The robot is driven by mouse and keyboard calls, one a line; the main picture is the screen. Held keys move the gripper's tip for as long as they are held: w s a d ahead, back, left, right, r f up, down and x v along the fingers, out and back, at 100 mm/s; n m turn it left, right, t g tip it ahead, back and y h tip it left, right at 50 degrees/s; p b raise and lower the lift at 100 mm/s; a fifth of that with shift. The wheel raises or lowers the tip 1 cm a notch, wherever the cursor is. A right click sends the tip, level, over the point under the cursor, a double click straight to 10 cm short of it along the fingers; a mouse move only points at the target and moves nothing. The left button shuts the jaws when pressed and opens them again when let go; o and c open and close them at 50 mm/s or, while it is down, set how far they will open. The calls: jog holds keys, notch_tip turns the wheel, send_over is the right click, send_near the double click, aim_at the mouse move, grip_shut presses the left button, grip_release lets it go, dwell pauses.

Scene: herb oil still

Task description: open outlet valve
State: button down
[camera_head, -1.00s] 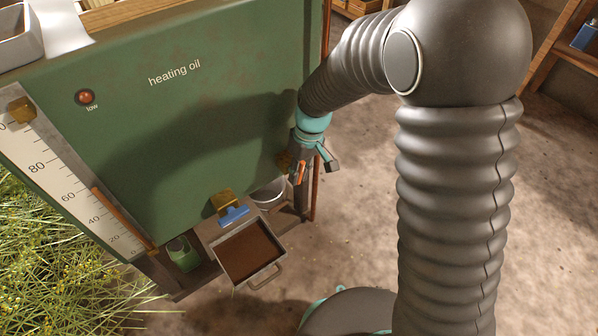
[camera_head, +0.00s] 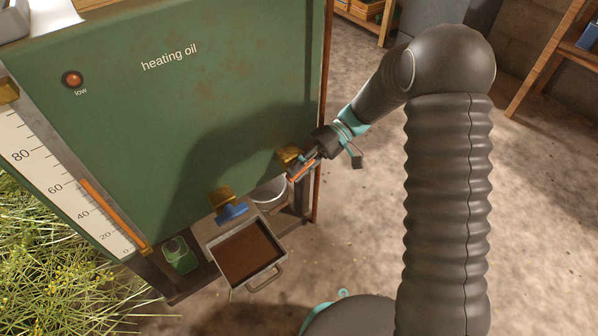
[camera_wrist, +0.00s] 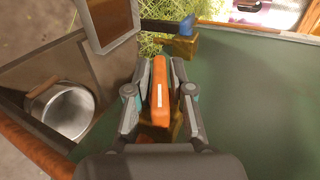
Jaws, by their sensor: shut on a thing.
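The green heating oil tank (camera_head: 150,110) has an orange valve handle (camera_wrist: 160,92) at its lower right corner, on a brass valve body (camera_head: 289,153). My gripper (camera_head: 300,171) is beside this corner, and its two fingers sit on either side of the orange handle, shut on it. In the wrist view the handle lies lengthwise between the fingers (camera_wrist: 162,75). A second brass valve (camera_head: 222,196) with a blue handle (camera_head: 233,211) is on the tank's lower front. No label shows which valve is the outlet.
A metal pan (camera_head: 282,262) with brown contents is below the blue handle. A metal bucket (camera_wrist: 62,112) stands under the tank near the orange valve. A green can (camera_head: 180,256) is at the lower left. Open floor lies to the right.

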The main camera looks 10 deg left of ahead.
jog(key=g+y+b, duration=0.1)
jog(key=g+y, duration=0.2)
jog(key=shift+g, duration=0.4)
jog(key=shift+r+y, duration=0.1)
jog(key=shift+y, duration=0.2)
jog(key=c, duration=1.2)
grip_release()
jog(key=v, duration=0.7)
jog(key=shift+w+d, duration=0.1)
jog(key=shift+w, duration=0.05)
